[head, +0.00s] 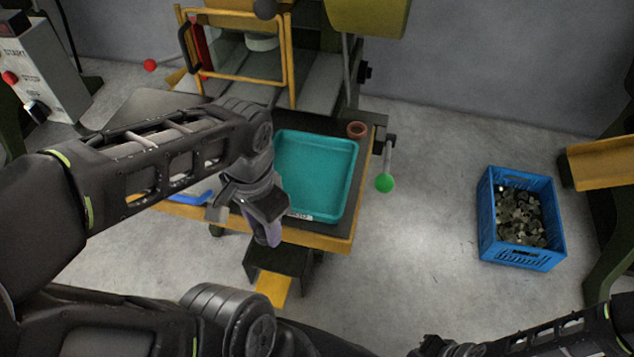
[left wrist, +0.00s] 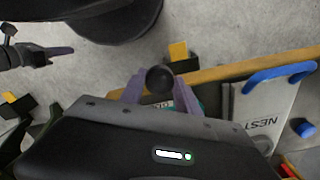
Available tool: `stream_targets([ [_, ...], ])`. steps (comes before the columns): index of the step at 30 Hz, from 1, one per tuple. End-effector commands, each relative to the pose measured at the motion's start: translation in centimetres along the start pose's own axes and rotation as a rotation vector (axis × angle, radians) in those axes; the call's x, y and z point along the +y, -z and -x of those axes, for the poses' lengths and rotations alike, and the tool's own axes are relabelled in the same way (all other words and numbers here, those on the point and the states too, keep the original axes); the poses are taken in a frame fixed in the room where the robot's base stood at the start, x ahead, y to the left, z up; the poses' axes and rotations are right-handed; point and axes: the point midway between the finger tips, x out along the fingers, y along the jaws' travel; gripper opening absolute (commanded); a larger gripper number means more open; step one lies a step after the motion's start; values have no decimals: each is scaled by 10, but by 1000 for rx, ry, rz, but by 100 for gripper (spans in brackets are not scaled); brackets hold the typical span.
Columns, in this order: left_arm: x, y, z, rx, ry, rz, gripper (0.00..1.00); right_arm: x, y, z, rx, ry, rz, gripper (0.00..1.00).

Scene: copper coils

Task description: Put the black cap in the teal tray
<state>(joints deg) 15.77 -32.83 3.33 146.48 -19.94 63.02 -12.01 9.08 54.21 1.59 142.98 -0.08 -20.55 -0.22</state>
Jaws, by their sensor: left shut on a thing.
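The black cap (left wrist: 160,79) is a small round dark thing between the purple fingertips of my left gripper (left wrist: 152,88) in the left wrist view. In the head view my left gripper (head: 265,232) hangs at the front left edge of the teal tray (head: 340,205), and the cap is hidden there. The tray lies on the table and its visible floor is empty. Only a sliver of teal shows behind the cap in the left wrist view. My right gripper (left wrist: 58,50) shows at the left of the left wrist view; its opening is unclear.
A small reddish-brown ring-shaped piece (head: 357,130) sits behind the tray's right corner. A green-knobbed lever (head: 385,182) sticks out at the table's right. A yellow-framed machine guard (head: 240,50) stands behind. A blue crate of metal pieces (head: 555,258) is on the floor at right.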

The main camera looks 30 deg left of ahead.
Motion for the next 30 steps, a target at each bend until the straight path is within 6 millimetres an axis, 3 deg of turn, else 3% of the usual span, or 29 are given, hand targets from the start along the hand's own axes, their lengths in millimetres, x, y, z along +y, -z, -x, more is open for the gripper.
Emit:
stream_targets([
  [11, -2, 3, 2, -3, -1, -2, 0, -1, 0, 3, 0, 0, 0, 0],
  [17, -12, 23, 5, -8, -3, -2, 0, -8, 0, 21, 0, 0, -1, 0],
  [30, -66, 131, 0, -4, -1, -2, 0, -8, 0, 22, 0, 0, -1, 0],
])
